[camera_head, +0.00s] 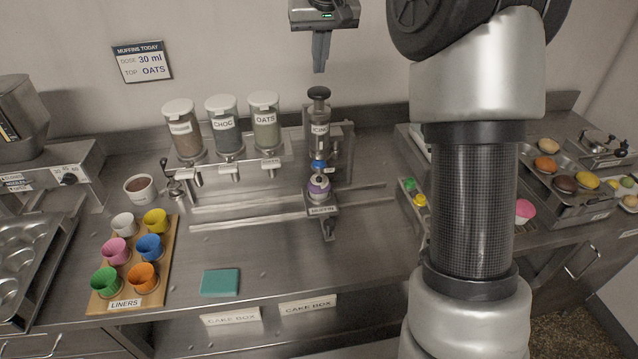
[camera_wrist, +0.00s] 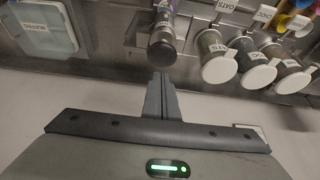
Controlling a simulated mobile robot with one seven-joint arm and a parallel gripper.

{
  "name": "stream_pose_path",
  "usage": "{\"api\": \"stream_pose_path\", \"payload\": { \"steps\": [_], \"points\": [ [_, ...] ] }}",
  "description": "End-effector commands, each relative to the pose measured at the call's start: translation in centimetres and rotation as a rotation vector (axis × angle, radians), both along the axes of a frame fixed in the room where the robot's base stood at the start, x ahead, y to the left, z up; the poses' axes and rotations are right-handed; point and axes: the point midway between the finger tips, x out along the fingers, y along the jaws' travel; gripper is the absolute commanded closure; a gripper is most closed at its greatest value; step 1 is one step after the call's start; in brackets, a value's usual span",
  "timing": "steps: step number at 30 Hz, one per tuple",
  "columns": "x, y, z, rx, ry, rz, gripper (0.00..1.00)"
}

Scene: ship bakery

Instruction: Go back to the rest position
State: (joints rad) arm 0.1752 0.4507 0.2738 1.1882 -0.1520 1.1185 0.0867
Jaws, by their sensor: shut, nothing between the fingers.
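My gripper (camera_head: 320,60) is in the upper middle of the head view, pointing down, above and behind the icing dispenser (camera_head: 319,130). Its fingers are together with nothing between them. In the wrist view the fingers of my gripper (camera_wrist: 161,98) also show closed, and the dark cap of the icing dispenser (camera_wrist: 162,48) is just beyond their tips in the picture. I cannot tell the exact gap. A purple muffin cup (camera_head: 319,188) sits in the holder marked MUFFIN under the dispenser.
Topping jars, including OATS (camera_head: 266,122) and CHOC (camera_head: 224,126), stand left of the dispenser. A liner board (camera_head: 165,240) with coloured cups and a teal cloth (camera_head: 220,282) lie in front. A muffin tray (camera_head: 590,204) stands at right. The wall is close behind my gripper.

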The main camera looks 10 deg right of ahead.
Motion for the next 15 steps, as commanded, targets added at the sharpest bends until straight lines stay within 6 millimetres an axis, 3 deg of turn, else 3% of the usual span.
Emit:
{"api": "stream_pose_path", "payload": {
  "steps": [3, 9, 15],
  "points": [
    [0.0, 0.0, 1.6, 0.0, 0.0, 0.0, 1.0],
    [0.0, 0.0, 2.9, 0.0, 0.0, -0.001, 1.0],
    [0.0, 0.0, 3.2, 0.0, 0.001, -0.001, 1.0]
  ]
}}
